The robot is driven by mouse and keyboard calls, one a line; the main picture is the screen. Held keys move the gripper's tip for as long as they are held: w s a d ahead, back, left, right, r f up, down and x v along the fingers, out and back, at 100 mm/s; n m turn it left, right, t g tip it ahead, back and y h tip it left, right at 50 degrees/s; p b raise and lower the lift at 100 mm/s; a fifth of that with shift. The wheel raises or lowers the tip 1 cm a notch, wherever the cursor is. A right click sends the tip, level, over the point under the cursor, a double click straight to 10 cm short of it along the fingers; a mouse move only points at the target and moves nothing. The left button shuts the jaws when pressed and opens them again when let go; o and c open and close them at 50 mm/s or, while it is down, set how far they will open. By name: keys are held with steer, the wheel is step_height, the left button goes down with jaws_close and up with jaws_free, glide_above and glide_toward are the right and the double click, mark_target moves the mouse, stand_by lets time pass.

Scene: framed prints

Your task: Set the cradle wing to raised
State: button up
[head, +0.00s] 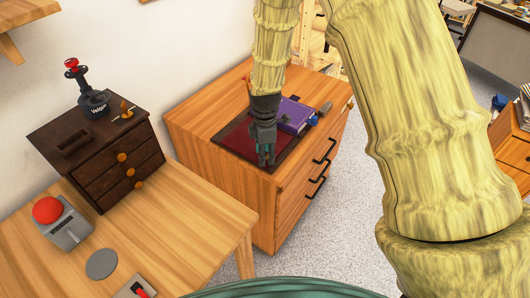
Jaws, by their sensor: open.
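My gripper (266,158) hangs pointing down over the front part of a dark red mat (234,141) on a wooden drawer cabinet (200,117). Its fingers are open with nothing seen between them. I cannot tell from the picture whether it touches the mat. No part can be clearly made out as the cradle wing, so its position cannot be told. A small plate with a red lever (139,291) is cut off at the bottom edge. A black joystick with a red top (72,64) stands on a dark drawer box (74,122).
A purple book (294,114) lies beside my gripper, with small blue and grey items to its right. A red button on a grey box (47,211) and a grey disc (102,263) are on the light wooden table (190,222). My arm covers much of the right side.

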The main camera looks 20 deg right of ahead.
steer(key=shift+f, duration=0.15)
jaws_close()
stand_by(0.4)
